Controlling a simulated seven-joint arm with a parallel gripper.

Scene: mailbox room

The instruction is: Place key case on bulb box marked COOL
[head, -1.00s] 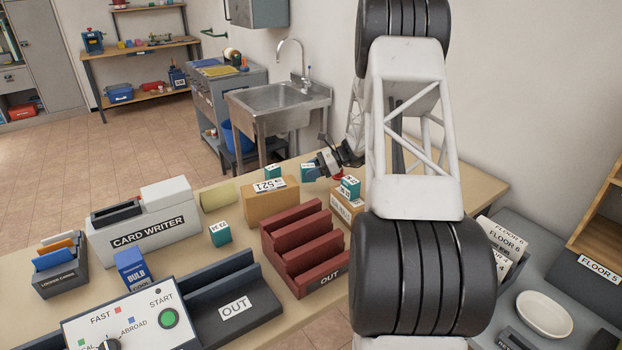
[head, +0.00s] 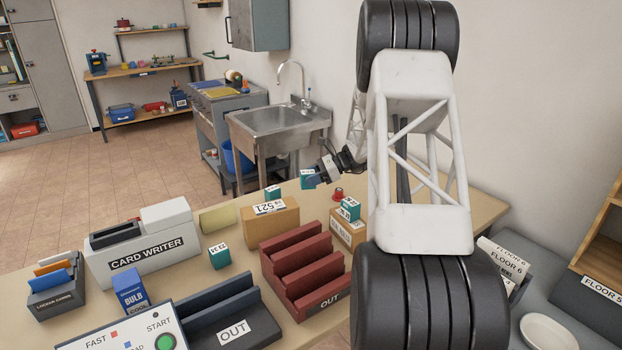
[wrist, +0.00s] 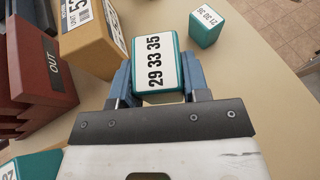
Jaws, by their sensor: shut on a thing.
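My gripper (wrist: 160,85) is shut on a teal case marked 29 33 35 (wrist: 159,62), with one blue finger on each side of it. In the head view the held teal case (head: 309,178) is at the far side of the table, beyond the cardboard boxes; it seems slightly above the top. The blue bulb box marked COOL (head: 131,291) stands at the near left, in front of the card writer, far from my gripper. Its top looks bare. I cannot see it in the wrist view.
Other teal cases stand beside the 521 box (head: 219,256), behind it (head: 272,192) and on a smaller carton (head: 350,208). The 521 cardboard box (head: 270,221), red OUT rack (head: 305,270), card writer (head: 146,247) and dark OUT tray (head: 222,309) crowd the table.

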